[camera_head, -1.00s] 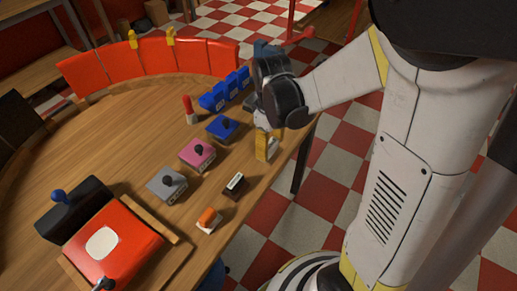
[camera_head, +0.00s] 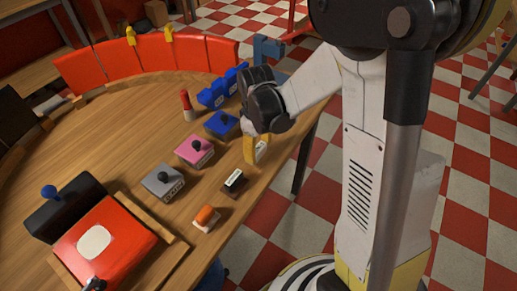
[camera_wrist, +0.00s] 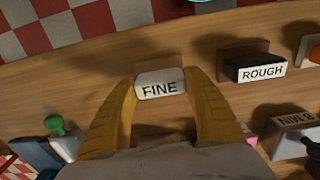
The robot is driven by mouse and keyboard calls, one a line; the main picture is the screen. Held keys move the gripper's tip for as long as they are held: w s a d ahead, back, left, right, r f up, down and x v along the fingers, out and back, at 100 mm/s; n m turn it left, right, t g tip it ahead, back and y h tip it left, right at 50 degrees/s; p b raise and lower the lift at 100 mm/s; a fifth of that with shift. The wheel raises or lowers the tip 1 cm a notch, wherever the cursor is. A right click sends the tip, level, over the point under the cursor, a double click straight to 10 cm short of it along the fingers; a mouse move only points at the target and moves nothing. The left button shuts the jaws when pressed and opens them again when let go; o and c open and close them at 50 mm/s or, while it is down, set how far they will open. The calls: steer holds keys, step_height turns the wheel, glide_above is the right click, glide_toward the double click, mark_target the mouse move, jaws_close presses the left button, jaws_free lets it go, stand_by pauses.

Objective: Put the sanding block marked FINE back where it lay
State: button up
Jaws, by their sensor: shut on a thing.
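The sanding block marked FINE (camera_wrist: 160,84) has a white label with black letters. In the wrist view it sits between the two yellow fingers of my gripper (camera_wrist: 163,100), which are shut on it. In the head view my gripper (camera_head: 256,148) is near the table's right edge, right of the pink stamp-like piece (camera_head: 195,150). A pale part of the block (camera_head: 262,149) shows there beside a finger. Whether the block touches the table is unclear. The dark block marked ROUGH (camera_wrist: 262,70) lies to its right in the wrist view; it also shows in the head view (camera_head: 235,181).
A round wooden table (camera_head: 130,130) holds blue (camera_head: 221,124) and grey (camera_head: 164,181) knobbed pieces in a row with the pink one. An orange-topped piece (camera_head: 207,217) lies nearer the front. A red pad (camera_head: 100,240) is at lower left. Checkered floor lies past the edge.

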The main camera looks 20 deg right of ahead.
mark_target(258, 148)
steer(key=o, duration=1.1)
steer(key=shift+o, duration=0.2)
steer(key=shift+r, duration=0.1)
step_height(258, 148, up, 12)
steer(key=p, duration=0.5)
steer(key=s+r+m+t, duration=0.7)
steer(key=s+r, duration=0.3)
steer(key=s, duration=0.2)
steer(key=shift+s, duration=0.35)
